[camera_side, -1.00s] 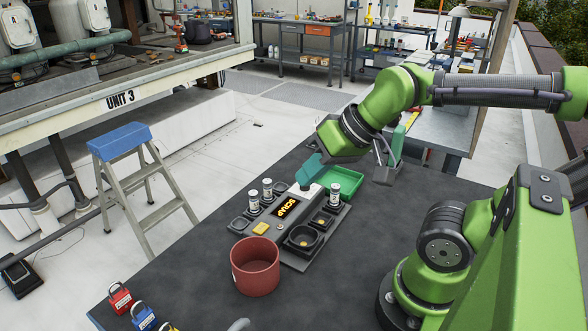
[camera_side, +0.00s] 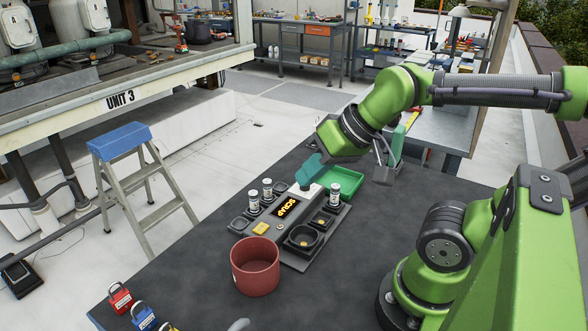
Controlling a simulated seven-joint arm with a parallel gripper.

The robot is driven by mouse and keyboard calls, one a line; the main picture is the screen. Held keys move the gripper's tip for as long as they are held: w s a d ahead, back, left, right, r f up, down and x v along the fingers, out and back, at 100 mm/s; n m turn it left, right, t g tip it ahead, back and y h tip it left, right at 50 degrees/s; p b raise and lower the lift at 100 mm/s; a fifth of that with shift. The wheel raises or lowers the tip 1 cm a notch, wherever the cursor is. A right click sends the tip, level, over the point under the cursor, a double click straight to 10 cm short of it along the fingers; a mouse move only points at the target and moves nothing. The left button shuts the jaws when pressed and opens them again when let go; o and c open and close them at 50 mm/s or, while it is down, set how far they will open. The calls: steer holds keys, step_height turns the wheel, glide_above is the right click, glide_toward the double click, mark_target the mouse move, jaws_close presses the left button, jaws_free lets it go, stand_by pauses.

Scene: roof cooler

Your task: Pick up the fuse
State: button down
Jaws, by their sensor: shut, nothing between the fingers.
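Several white cylindrical fuses stand upright on the dark grey panel (camera_side: 292,252): one fuse (camera_side: 253,201) and another fuse (camera_side: 267,189) at its left, and a third fuse (camera_side: 335,196) at its right. My gripper (camera_side: 304,184) is shut and empty, with its teal fingers pointing down over the back of the panel, between the left pair and the right fuse. It is apart from all three fuses. Its fingertips are small in view, and whether they touch the white part below them is not clear.
A red bin (camera_side: 255,272) stands in front. Padlocks (camera_side: 121,299) lie at the table's front left corner. The dark table (camera_side: 345,285) is clear at front right.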

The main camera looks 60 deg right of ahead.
stand_by(0.3)
steer(key=c, duration=0.8)
jaws_free()
steer(key=n+g+h, duration=0.2)
steer(key=g, duration=0.5)
glide_above(335, 186)
step_height(335, 186, down, 5)
step_height(335, 186, down, 16)
steer(key=shift+d+f, duration=0.1)
